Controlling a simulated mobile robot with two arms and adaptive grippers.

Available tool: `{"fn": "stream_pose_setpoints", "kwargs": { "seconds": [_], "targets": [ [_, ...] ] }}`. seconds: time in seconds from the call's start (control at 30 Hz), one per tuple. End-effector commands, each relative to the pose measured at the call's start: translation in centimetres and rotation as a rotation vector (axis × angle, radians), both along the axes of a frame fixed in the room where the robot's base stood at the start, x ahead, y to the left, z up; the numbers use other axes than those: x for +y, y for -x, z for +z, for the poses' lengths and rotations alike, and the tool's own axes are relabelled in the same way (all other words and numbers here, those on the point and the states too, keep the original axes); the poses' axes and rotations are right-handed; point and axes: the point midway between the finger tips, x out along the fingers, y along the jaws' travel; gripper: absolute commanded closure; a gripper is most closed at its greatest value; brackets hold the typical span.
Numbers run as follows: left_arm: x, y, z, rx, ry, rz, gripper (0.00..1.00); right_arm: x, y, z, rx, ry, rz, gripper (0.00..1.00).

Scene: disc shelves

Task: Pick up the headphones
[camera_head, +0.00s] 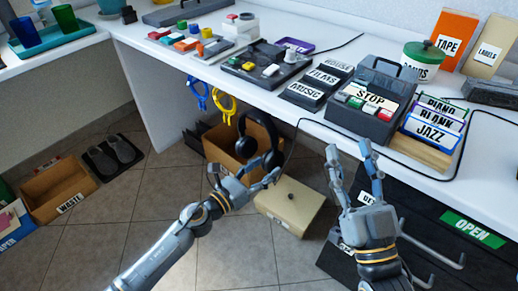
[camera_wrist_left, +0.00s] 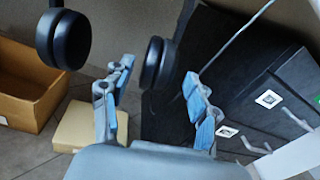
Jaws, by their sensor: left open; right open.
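The black headphones (camera_head: 272,141) hang below the front edge of the white desk, above a cardboard box. In the left wrist view, one ear cup (camera_wrist_left: 64,40) is at upper left and the other ear cup (camera_wrist_left: 157,63) is in the middle, beyond the fingertips. My left gripper (camera_head: 252,180) is open, in front of and just below the headphones; its fingers also show in the left wrist view (camera_wrist_left: 160,90). Whether a finger touches an ear cup cannot be told. My right gripper (camera_head: 354,160) is open and empty, raised before the desk front, right of the headphones.
A cable hangs near the headphones. A cardboard box (camera_head: 225,160) and a beige box (camera_head: 290,207) stand below. Yellow and blue items (camera_head: 223,103) hang to the left. The floor at left is partly clear.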

Motion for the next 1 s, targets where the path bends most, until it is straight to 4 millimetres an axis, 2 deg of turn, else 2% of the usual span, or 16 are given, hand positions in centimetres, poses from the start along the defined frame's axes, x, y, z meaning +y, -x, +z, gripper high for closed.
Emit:
{"fn": "stream_pose_setpoints", "kwargs": {
  "seconds": [0.13,0.2,0.53,0.57,0.83,1.0],
  "targets": [
    [-1.5,-2.0,0.3,-0.002,0.001,-0.001,0.41,0.0,0.1,0.0,-0.007,-0.002,0.000,0.53],
    [-2.1,-2.7,0.3,-0.001,0.001,0.000,0.41,0.0,0.4,0.6,-0.042,-0.012,0.003,0.53],
    [-2.6,-3.2,0.3,-0.001,0.001,0.000,0.41,0.0,0.6,1.1,-0.068,-0.020,0.004,0.53],
    [-2.6,-3.2,0.3,-0.001,0.001,0.000,0.45,0.0,0.6,1.1,-0.068,-0.020,0.004,0.53],
    [-2.6,-3.2,0.3,0.000,0.000,0.000,1.00,0.0,0.6,1.0,-0.067,-0.019,0.004,0.53],
    [-2.6,-3.2,0.4,-0.001,0.001,0.000,1.00,0.0,0.6,1.0,-0.066,-0.019,0.004,0.53]
  ]
}}
